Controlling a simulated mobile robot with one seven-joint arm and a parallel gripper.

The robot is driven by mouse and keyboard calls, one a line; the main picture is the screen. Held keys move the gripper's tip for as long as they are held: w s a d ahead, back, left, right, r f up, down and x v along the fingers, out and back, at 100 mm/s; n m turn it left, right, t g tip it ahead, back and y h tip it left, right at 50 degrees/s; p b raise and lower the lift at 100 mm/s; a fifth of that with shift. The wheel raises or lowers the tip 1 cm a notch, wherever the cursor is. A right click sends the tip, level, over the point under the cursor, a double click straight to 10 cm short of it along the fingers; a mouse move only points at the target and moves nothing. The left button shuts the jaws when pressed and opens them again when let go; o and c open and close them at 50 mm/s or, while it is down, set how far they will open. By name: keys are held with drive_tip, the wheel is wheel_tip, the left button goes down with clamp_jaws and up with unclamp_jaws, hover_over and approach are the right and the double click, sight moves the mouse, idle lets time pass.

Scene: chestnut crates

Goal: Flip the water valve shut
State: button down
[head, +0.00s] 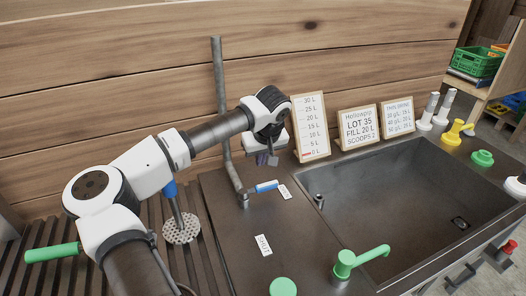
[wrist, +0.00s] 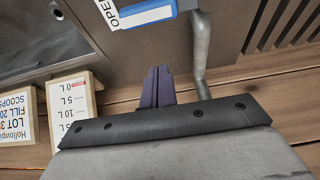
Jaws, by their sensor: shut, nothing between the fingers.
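The water valve has a blue lever (head: 265,186) at the foot of a grey metal pipe (head: 220,85). The lever points right, toward a small white label (head: 285,191) that reads OPEN in the wrist view (wrist: 108,12). A SHUT label (head: 263,245) lies nearer the front on the counter. My gripper (head: 272,160) is above and behind the lever, apart from it. In the wrist view, its dark fingers (wrist: 157,82) are together and empty, with the blue lever (wrist: 150,15) beyond them and the pipe (wrist: 200,45) to their right.
The sink (head: 390,205) is right of the valve. A level board (head: 311,127) and two sign boards stand behind it. A green tap (head: 360,258) stands at the front. A perforated disc tool (head: 181,230) is on the slatted left side. Bare counter surrounds the SHUT label.

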sight(258, 189)
drive_tip(key=p+x, duration=0.1)
drive_tip(key=x, duration=0.3)
drive_tip(key=shift+f, duration=0.35)
drive_tip(key=shift+s+d+p, duration=0.25)
drive_tip(key=shift+s+p, duration=0.05)
drive_tip(key=shift+s, duration=0.25)
drive_tip(key=shift+s+d+p, duration=0.25)
drive_tip(key=shift+s+p, duration=0.05)
drive_tip(key=shift+s, duration=0.25)
drive_tip(key=shift+s+d+f, duration=0.1)
drive_tip(key=shift+s+d, duration=0.1)
drive_tip(key=shift+s, duration=0.4)
